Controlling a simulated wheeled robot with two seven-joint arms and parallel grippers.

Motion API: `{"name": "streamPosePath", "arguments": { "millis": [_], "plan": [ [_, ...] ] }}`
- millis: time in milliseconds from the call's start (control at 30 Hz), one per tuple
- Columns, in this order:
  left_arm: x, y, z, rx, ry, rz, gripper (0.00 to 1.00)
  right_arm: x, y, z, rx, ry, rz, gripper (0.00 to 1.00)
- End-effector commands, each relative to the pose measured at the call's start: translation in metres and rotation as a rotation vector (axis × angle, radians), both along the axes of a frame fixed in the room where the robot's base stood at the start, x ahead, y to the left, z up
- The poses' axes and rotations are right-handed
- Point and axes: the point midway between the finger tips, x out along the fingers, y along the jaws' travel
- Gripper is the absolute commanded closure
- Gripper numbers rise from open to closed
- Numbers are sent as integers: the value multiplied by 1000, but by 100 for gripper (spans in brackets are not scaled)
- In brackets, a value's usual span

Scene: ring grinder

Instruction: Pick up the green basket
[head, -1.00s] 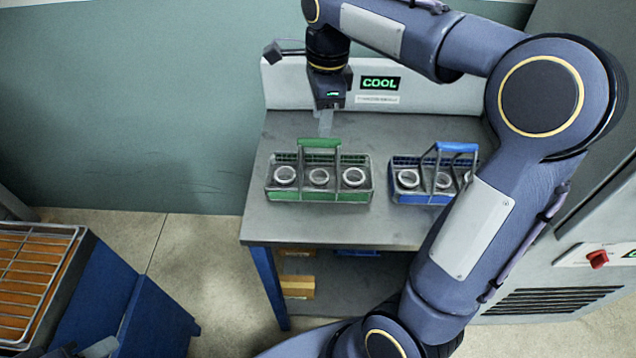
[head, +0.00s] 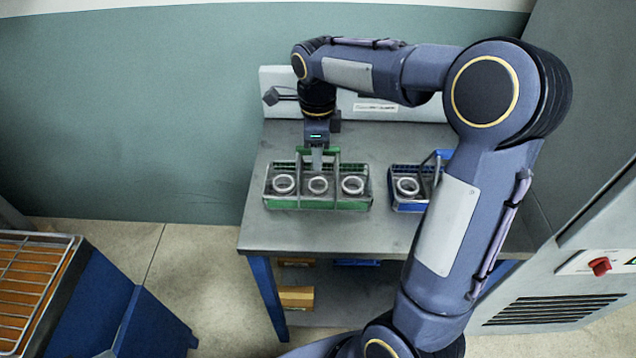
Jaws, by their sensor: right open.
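The green basket (head: 318,203) stands upright on the grey table (head: 290,233), near its left side. It has a green lower edge, a green handle on top and three metal rings inside. My right gripper (head: 317,160) points down at the handle and hides its middle. The gripper is open, with its fingers at the height of the handle. I cannot tell whether they touch it. The basket rests on the table. My left gripper is not in view.
A blue basket (head: 407,205) with rings stands right of the green one, partly hidden by my right arm. A cabinet with a red knob (head: 599,267) is at the right. A wire rack (head: 30,285) over an orange surface is at the lower left. The table's front is clear.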

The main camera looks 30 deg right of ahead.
Motion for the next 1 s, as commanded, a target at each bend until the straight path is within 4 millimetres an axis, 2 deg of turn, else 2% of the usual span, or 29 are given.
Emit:
{"name": "streamPosePath", "arguments": {
  "millis": [67,400,1000],
  "plan": [
    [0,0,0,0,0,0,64,0,0,0,0,0,0,58],
    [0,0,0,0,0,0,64,0,0,0,0,0,1,100],
    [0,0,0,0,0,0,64,1,0,5,0,-4,1,100]
  ]
}}
